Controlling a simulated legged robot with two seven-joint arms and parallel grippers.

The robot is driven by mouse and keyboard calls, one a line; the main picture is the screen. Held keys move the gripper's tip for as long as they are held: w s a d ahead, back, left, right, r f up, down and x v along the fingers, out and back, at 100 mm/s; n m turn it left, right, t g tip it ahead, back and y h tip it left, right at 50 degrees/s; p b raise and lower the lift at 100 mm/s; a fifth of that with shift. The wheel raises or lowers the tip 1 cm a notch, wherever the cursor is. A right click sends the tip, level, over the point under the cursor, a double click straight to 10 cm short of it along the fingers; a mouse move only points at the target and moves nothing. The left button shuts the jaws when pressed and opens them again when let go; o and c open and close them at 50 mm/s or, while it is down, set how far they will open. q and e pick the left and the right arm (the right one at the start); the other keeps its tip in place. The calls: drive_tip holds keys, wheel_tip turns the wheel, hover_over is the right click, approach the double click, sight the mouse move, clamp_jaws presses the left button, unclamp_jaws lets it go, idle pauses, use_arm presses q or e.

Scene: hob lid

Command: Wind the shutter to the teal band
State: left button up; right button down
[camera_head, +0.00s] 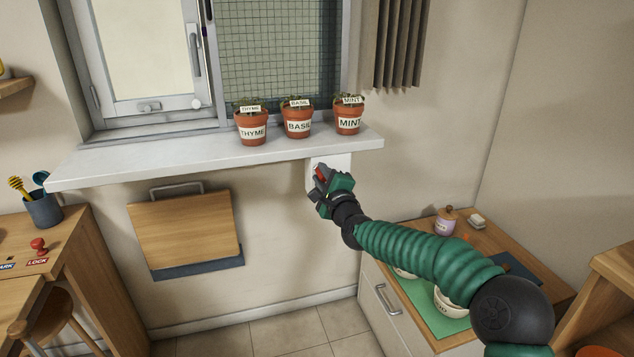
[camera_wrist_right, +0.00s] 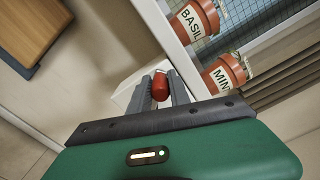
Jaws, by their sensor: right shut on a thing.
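The window (camera_head: 150,55) stands at the back, with a light left pane and a gridded right pane (camera_head: 275,60). I cannot make out a shutter edge or a teal band. A white box (camera_head: 341,162) is on the wall just under the sill. A red knob (camera_wrist_right: 160,84) sits in front of it. My right gripper (camera_head: 323,182) is shut on the red knob, with one finger on each side of it in the wrist view. The gripper partly hides the box and whatever joins the knob to it. My left gripper is not in view.
The sill (camera_head: 150,165) holds thyme (camera_head: 252,127), basil (camera_head: 298,122) and mint (camera_head: 348,118) pots, close above my right gripper. A folded wooden board (camera_head: 185,228) hangs at left. A counter (camera_head: 500,235) lies under my right arm. A red LOCK knob (camera_head: 38,244) is far left.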

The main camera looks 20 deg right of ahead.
drive_tip(key=shift+d+r+m, duration=0.1)
drive_tip(key=shift+d+m, duration=0.45)
drive_tip(key=shift+m, duration=0.25)
drive_tip(key=c, duration=1.2)
unclamp_jaws()
drive_tip(key=shift+d, duration=0.15)
drive_tip(key=shift+c, duration=0.2)
drive_tip(key=shift+s, duration=0.15)
